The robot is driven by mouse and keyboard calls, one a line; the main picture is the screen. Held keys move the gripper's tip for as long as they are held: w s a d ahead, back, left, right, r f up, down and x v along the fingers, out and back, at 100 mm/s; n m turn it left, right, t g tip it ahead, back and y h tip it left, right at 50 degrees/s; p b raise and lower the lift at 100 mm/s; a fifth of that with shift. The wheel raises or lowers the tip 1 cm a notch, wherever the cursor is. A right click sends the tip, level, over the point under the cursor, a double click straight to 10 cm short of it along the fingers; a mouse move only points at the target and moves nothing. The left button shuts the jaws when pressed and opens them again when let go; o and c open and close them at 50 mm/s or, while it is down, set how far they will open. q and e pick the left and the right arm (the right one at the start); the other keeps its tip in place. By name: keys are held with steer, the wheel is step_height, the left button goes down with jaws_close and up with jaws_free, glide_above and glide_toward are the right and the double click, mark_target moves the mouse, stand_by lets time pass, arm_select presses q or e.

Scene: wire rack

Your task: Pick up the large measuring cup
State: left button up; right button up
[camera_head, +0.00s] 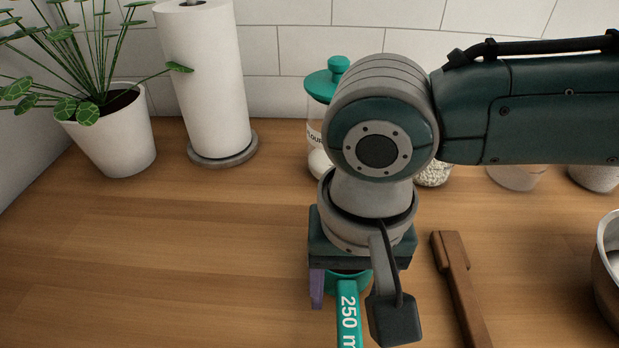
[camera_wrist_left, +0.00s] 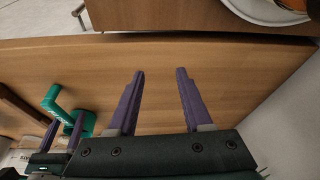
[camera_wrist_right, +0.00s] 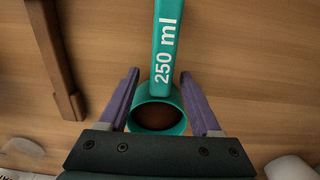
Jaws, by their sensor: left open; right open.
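The large measuring cup is teal, with "250 ml" on its handle. In the right wrist view its round bowl (camera_wrist_right: 183,124) lies between the fingers of my right gripper (camera_wrist_right: 158,75), which is open. One finger is on each side of the bowl; contact is unclear. In the head view the right gripper (camera_head: 345,290) hides most of the bowl, and the handle (camera_head: 348,318) points toward the bottom edge. The cup (camera_wrist_left: 87,122) also shows at left in the left wrist view, beside the right gripper's fingers. My left gripper (camera_wrist_left: 160,75) is open and empty over bare wood.
A wooden utensil (camera_head: 460,285) lies right of the cup. A metal bowl (camera_head: 608,265) stands at the right edge. Jars, including a flour jar (camera_head: 317,135), a paper towel roll (camera_head: 205,85) and a potted plant (camera_head: 115,140) stand along the wall.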

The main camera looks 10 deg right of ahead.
steer(key=shift+c, duration=0.2)
jaws_close()
stand_by(0.4)
